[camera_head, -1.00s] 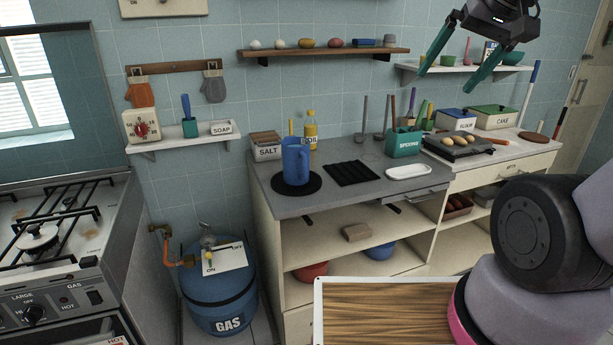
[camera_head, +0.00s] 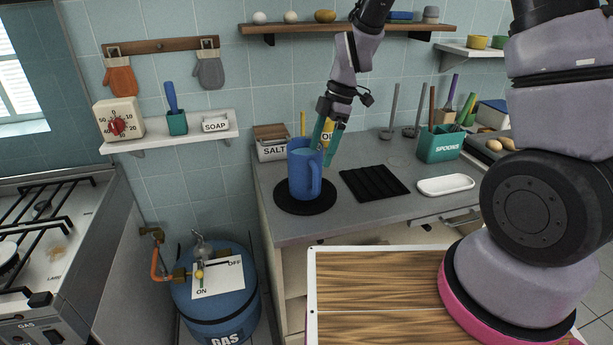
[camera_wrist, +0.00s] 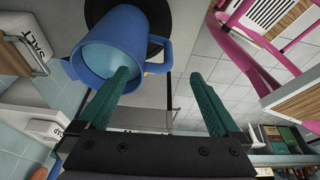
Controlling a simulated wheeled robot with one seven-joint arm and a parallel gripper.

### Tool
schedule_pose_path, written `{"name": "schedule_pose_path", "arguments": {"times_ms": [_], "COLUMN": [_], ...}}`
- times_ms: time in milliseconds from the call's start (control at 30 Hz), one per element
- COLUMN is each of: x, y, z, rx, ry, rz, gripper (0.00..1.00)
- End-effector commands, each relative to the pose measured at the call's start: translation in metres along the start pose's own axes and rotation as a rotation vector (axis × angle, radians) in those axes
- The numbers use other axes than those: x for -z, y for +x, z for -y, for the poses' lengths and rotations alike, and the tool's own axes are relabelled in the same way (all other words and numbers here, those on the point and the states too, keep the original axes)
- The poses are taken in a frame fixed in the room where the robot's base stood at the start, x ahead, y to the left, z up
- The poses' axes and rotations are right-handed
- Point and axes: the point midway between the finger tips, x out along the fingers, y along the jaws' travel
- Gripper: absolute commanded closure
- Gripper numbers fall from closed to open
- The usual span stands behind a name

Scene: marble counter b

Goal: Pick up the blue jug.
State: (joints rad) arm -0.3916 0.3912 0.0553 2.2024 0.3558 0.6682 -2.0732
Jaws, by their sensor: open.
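The blue jug (camera_head: 303,174) stands upright on a round black mat (camera_head: 289,205) on the grey counter. The left finger of my gripper (camera_wrist: 165,88) overlaps the jug's mouth, and the other finger is apart from the jug to the right. I cannot tell whether a finger touches the jug.
A salt box (camera_head: 272,146) stands behind the jug, with a yellow bottle partly hidden by my gripper. A black ridged mat (camera_head: 374,183) and a white dish (camera_head: 446,184) lie to the right. A teal spoon holder (camera_head: 440,144) stands further back. The wall shelf (camera_head: 340,28) is above.

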Motion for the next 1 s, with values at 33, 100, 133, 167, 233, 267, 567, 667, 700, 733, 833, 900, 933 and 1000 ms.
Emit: {"name": "schedule_pose_path", "arguments": {"times_ms": [33,100,133,167,233,267,567,667,700,733,833,900,933,1000], "x": [0.0,0.0,-0.001,-0.001,0.0,-0.001,-0.001,-0.002,-0.001,-0.002,-0.001,-0.001,-0.001,-0.001], "y": [0.009,0.021,0.026,0.031,0.04,0.044,0.073,0.088,0.093,0.096,0.102,0.103,0.103,0.103], "z": [0.001,0.001,0.001,0.001,0.001,0.001,-0.002,-0.004,-0.004,-0.004,-0.005,-0.005,-0.005,-0.005], "rx": [0.005,0.006,0.006,0.006,0.006,0.005,0.006,0.005,0.004,0.004,0.002,0.001,0.001,0.001], "ry": [-0.004,-0.003,-0.003,-0.002,-0.003,-0.003,-0.002,-0.001,-0.001,-0.002,-0.002,-0.002,-0.002,-0.002], "rz": [0.0,0.001,0.002,0.001,0.0,0.001,0.002,0.002,0.001,0.001,0.001,0.001,0.001,0.001], "gripper": [0.01,0.01,0.01,0.01,0.01,0.01,0.01,0.01,0.01,0.01,0.01,0.01,0.01,0.01]}}
